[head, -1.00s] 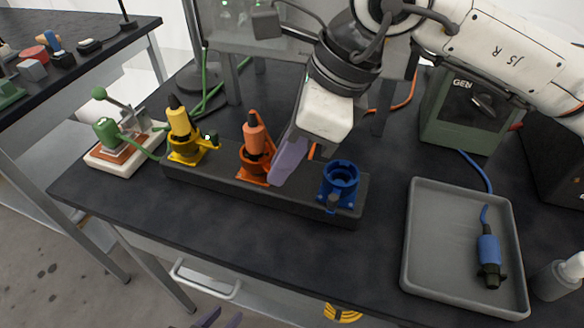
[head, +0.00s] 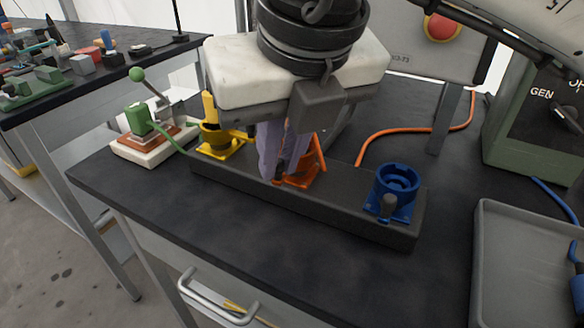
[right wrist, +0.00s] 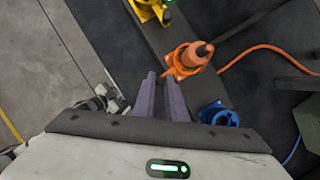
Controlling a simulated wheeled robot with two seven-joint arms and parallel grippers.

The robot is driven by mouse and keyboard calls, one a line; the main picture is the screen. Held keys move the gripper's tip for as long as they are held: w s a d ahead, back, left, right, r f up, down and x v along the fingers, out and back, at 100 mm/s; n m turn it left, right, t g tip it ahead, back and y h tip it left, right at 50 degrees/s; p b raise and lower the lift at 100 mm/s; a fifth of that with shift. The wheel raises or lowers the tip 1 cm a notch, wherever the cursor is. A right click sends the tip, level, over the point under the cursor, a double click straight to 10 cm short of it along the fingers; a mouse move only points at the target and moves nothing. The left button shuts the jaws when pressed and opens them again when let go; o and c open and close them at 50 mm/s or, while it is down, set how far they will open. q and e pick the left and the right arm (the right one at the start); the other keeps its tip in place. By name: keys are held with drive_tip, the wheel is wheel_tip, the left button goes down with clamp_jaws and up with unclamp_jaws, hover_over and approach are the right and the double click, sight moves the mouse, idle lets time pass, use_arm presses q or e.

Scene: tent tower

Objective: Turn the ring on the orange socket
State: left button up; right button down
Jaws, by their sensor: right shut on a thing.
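The orange socket (head: 303,180) sits in the middle of a long dark block, between the yellow and blue sockets. In the right wrist view the orange socket (right wrist: 178,68) holds an upright orange plug (right wrist: 194,55) with a dark tip. My right gripper (head: 275,172) points down at the front of the orange socket and hides most of it in the head view. Its purple fingers (right wrist: 163,78) are shut at the socket ring's near edge, on what appears to be its handle. The grip point itself is mostly hidden. My left gripper is not in view.
The yellow socket (head: 216,143) with its plug is left of my right gripper. The empty blue socket (head: 394,190) with a grey knob is right. A green-handled device (head: 140,120) stands far left, a grey tray (head: 490,270) right. The table front is clear.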

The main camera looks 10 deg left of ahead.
drive_tip(key=shift+a+m+h+b, duration=0.3)
drive_tip(key=shift+a+m+b, duration=0.1)
drive_tip(key=shift+m, duration=0.2)
drive_tip(key=shift+w, duration=0.1)
drive_tip(key=c, duration=1.8)
unclamp_jaws()
drive_tip(key=p+v, duration=0.1)
drive_tip(key=v, duration=0.9)
drive_tip(key=shift+p, duration=0.4)
drive_tip(key=shift+r, duration=0.1)
